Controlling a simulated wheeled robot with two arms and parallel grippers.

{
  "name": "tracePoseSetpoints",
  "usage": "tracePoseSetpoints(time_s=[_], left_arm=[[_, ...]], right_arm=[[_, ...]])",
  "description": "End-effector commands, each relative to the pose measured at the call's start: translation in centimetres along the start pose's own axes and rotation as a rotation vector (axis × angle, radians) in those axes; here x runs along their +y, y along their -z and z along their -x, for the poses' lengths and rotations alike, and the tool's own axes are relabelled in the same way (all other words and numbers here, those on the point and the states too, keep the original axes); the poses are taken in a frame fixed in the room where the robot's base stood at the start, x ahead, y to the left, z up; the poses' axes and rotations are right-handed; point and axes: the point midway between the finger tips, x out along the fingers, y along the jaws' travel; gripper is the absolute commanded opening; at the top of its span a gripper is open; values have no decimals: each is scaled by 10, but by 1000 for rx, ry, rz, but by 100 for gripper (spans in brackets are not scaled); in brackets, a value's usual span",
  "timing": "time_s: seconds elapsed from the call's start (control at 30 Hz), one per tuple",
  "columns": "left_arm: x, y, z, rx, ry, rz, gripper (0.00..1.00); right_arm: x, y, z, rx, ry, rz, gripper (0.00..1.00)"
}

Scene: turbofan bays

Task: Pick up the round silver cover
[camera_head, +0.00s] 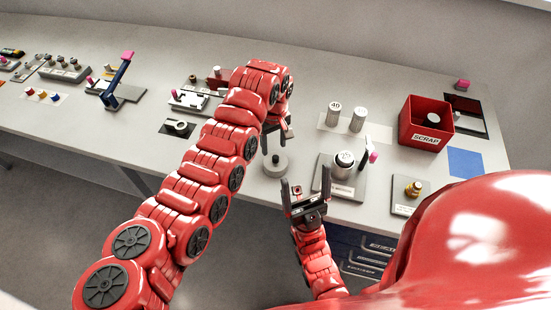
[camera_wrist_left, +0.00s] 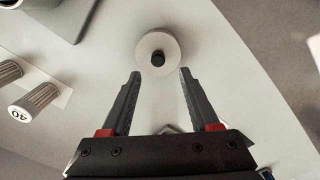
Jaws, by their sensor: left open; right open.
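The round silver cover (camera_head: 276,168) is a flat disc with a small black knob on top. It lies on the grey table near the front edge. In the left wrist view the cover (camera_wrist_left: 145,48) is just beyond the fingertips, roughly centred between them. My left gripper (camera_head: 277,138) is open and empty above the cover, pointing down; its fingers also show in the left wrist view (camera_wrist_left: 160,73). My right gripper (camera_head: 304,183) is open and empty, in front of the table edge and to the right of the cover.
A plate (camera_head: 322,184) with a silver cylinder (camera_head: 343,164) stands right of the cover. Two numbered cylinders (camera_head: 334,113) stand behind. A red SCRAP bin (camera_head: 424,122) is at the right.

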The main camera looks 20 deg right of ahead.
Motion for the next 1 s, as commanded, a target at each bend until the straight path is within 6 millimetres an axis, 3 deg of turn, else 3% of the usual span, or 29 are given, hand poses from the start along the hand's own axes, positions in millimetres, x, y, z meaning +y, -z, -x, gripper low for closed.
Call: tracePoseSetpoints(time_s=[0.2,0.4,0.67,1.0], left_arm=[[2,-7,-26,-4,5,-2,62],[2,-5,-45,0,3,0,62],[3,-4,-48,1,-1,0,62],[2,-5,-48,0,0,0,0]], right_arm=[[1,4,-26,0,0,0,90],[1,5,-28,0,0,0,90],[1,5,-27,0,0,0,90],[1,5,-27,0,0,0,90]])
